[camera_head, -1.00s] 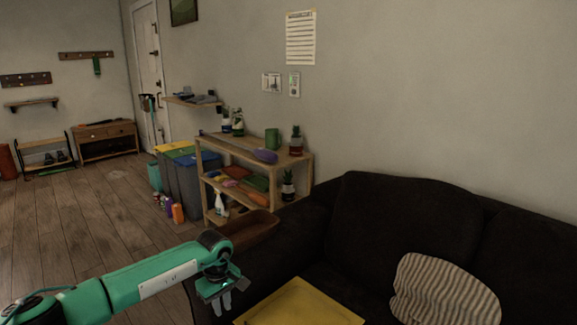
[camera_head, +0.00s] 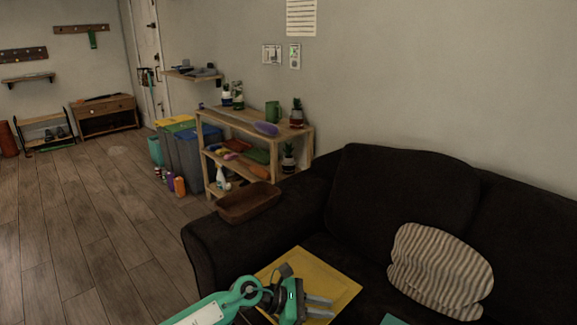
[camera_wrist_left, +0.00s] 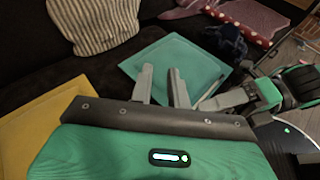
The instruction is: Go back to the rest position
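My left gripper (camera_head: 325,306) is low in the head view, above the yellow flat square (camera_head: 340,283) on the dark sofa. Its two grey fingers are apart with nothing between them. The left wrist view shows the same fingers (camera_wrist_left: 160,72) in front of a teal flat square (camera_wrist_left: 195,60). My right arm is not in the head view. Part of it shows at the right of the left wrist view, where its gripper (camera_wrist_left: 222,100) has grey fingers seen side-on, so their opening is unclear.
The sofa (camera_head: 400,190) holds a striped cushion (camera_head: 440,270). A brown wooden tray (camera_head: 248,203) rests on its left armrest. Behind stand a wooden shelf (camera_head: 225,120) with plants and bottles, and several bins (camera_head: 185,155). The wooden floor (camera_head: 90,220) at left is open.

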